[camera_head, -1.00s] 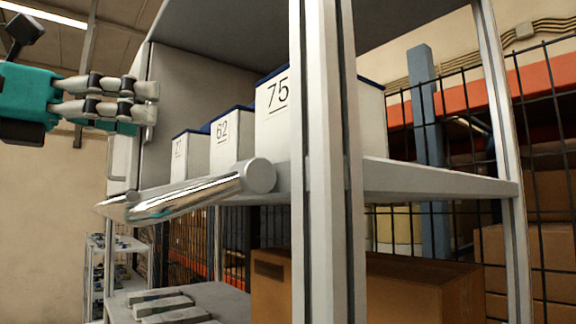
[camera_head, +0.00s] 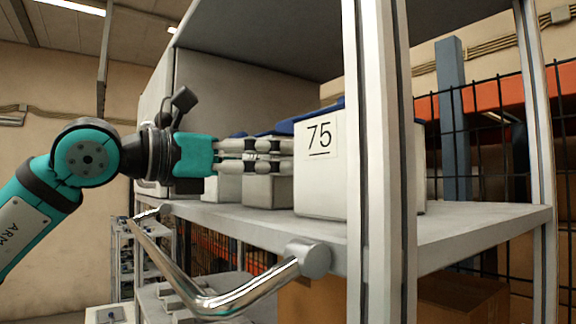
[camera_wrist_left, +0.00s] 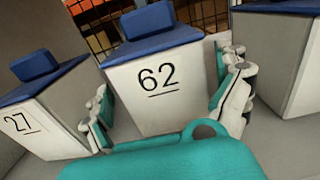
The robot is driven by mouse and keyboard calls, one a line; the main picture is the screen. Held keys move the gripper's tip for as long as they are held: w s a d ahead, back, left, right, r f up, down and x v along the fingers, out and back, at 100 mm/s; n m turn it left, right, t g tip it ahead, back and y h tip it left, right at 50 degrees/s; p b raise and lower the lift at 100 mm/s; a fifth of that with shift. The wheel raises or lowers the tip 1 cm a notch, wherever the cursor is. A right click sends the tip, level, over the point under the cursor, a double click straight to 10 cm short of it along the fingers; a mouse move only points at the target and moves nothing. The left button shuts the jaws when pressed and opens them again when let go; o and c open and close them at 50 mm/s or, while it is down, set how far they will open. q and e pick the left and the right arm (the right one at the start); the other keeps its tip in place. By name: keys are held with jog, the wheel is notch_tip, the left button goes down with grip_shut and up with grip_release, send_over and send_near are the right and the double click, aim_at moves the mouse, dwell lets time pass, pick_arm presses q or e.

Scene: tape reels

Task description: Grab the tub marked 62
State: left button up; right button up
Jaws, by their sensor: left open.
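The tub marked 62 is a white box with a blue lid and knob; it shows in the left wrist view (camera_wrist_left: 160,88), label facing me. In the head view the tub (camera_head: 268,190) stands on the shelf, its label hidden behind my gripper. My left gripper (camera_head: 290,156) reaches in from the left in front of it. In the left wrist view my left gripper (camera_wrist_left: 168,100) is open, with one finger near each side of the tub. I cannot tell whether the fingers touch it. My right gripper is not in view.
The tub marked 75 (camera_head: 320,170) stands to the right, and the tub marked 27 (camera_wrist_left: 38,110) to the left. A shelf post (camera_head: 380,150) rises at the right. A shiny handle bar (camera_head: 215,300) runs below the shelf (camera_head: 470,232) front. A mesh fence stands behind.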

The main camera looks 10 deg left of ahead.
pick_arm(q)
jog(key=shift+x, duration=1.05)
jog(key=shift+s+a, duration=0.2)
jog(key=shift+c, duration=0.5)
jog(key=shift+r, duration=0.1)
jog(key=shift+c, duration=1.3)
jog(key=c, duration=0.7)
